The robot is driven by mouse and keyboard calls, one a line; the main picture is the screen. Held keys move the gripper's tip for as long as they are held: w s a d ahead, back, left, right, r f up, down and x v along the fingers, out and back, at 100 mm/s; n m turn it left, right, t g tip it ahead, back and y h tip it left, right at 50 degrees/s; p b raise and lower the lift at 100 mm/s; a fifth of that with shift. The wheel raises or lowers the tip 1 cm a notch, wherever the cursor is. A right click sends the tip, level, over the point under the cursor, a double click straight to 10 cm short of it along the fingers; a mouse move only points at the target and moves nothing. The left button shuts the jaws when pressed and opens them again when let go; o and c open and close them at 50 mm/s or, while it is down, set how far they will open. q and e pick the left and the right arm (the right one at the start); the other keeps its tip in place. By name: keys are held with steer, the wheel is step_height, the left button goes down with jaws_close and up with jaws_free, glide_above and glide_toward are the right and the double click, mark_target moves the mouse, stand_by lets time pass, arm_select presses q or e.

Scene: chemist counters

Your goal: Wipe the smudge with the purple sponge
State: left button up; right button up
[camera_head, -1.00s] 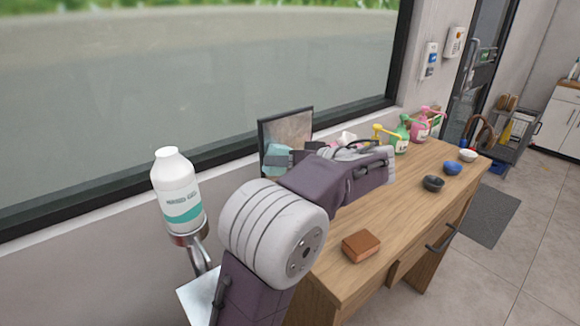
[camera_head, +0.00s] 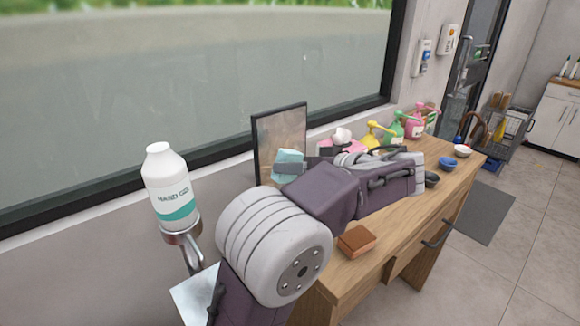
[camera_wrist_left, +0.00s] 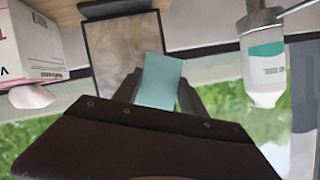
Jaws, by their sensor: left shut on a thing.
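My left gripper (camera_head: 290,167) is shut on a pale blue-green sponge (camera_head: 289,156); no purple sponge shows. The sponge is in front of a dark-framed panel (camera_head: 279,128) standing upright at the back of the wooden counter, below the window. The panel's face looks cloudy, grey-brown, which may be the smudge. In the left wrist view the sponge (camera_wrist_left: 160,82) sticks out between the fingers and overlaps the panel's face (camera_wrist_left: 122,45). I cannot tell whether the sponge touches it. My right gripper is not in view.
A white hand gel bottle (camera_head: 171,188) stands in a wall holder at left. A brown block (camera_head: 356,241) lies on the counter (camera_head: 400,225). My arm hides part of the counter.

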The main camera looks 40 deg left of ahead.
arm_select(q)
steer(key=d, duration=0.3)
steer(key=shift+s+b, duration=0.35)
steer(key=shift+s, duration=0.05)
steer(key=shift+a, duration=0.1)
stand_by(0.4)
